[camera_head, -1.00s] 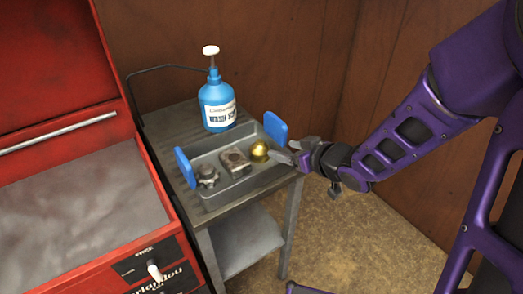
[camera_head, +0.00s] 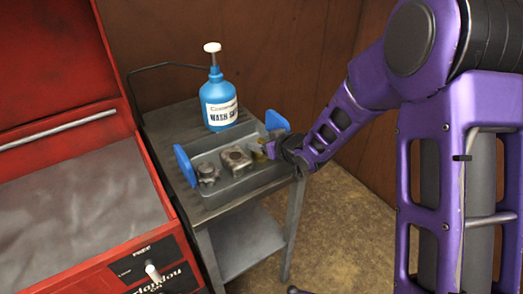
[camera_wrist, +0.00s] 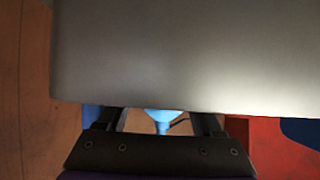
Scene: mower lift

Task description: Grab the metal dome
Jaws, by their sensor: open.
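The metal dome (camera_head: 258,156) is a small gold piece at the right end of a grey tray (camera_head: 228,191). In the head view only a sliver of it shows, because my gripper (camera_head: 265,149) covers most of it. My gripper is open, with its fingers low at the tray's right end, at or right beside the dome. I cannot tell whether the dome is between the fingers.
A blue pump bottle (camera_head: 218,101) stands behind. A red cabinet (camera_head: 90,262) is at left.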

